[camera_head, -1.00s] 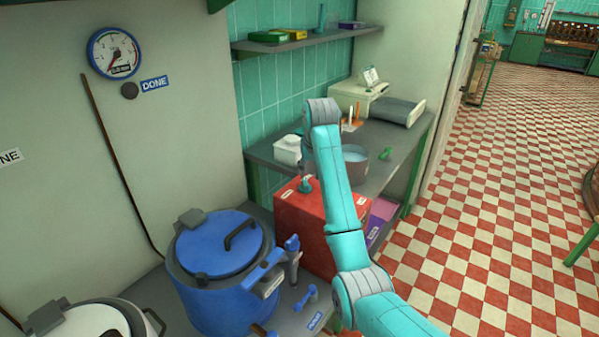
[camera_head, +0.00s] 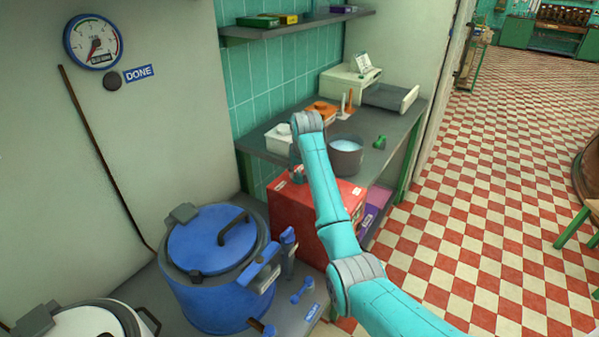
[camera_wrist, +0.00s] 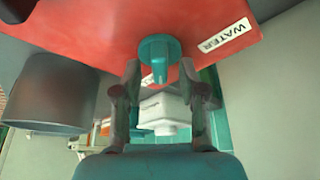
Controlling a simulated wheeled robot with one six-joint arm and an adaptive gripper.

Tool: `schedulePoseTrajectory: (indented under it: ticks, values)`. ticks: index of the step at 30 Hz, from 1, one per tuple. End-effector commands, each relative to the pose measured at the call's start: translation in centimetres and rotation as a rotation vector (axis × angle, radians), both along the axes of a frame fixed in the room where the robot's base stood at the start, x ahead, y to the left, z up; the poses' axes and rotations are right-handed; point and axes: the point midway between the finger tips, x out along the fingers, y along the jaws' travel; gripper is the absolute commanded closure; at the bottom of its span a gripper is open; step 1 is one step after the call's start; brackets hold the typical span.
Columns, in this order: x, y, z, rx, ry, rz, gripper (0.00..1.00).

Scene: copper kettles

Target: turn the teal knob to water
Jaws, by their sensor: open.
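The teal knob (camera_wrist: 160,56) sits on top of a red box (camera_wrist: 95,28) in the wrist view. A white label reading WATER (camera_wrist: 225,35) lies on the box to the right of the knob. My gripper (camera_wrist: 161,72) is open, one finger on each side of the knob's lower part; I cannot tell whether they touch it. In the head view the red box (camera_head: 290,205) stands beyond the blue kettle, and the knob (camera_head: 297,173) shows small beside my arm, which hides part of the box. Another small white label on the box is partly hidden by the knob.
A blue lidded kettle (camera_head: 222,295) stands left of the box, with blue handles at its front right. A grey pot (camera_head: 346,158), a white container (camera_head: 280,138) and a green item (camera_head: 380,142) stand on the counter (camera_head: 400,130) behind.

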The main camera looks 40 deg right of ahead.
Motion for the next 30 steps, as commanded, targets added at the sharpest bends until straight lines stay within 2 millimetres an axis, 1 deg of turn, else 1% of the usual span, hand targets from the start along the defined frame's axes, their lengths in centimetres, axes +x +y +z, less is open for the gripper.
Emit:
schedulePoseTrajectory:
  ticks: [3, 10, 11, 12, 14, 15, 16, 24, 30]
  values:
    - [0.13, -0.07, -0.4, 0.0, 0.001, 0.0, 0.58]
    - [0.16, -0.07, -0.45, 0.0, 0.0, 0.0, 0.58]
    - [0.15, -0.07, -0.44, 0.0, 0.0, 0.0, 0.61]
    - [0.15, -0.07, -0.44, 0.0, 0.0, 0.0, 0.71]
    - [0.15, -0.07, -0.44, 0.0, 0.0, 0.0, 0.86]
    - [0.15, -0.07, -0.43, 0.0, 0.0, 0.0, 0.96]
    - [0.15, -0.07, -0.43, 0.0, 0.0, 0.0, 1.0]
    - [0.15, -0.08, -0.43, 0.0, 0.0, 0.007, 1.0]
    - [0.11, -0.17, -0.42, 0.001, 0.0, 0.061, 1.0]
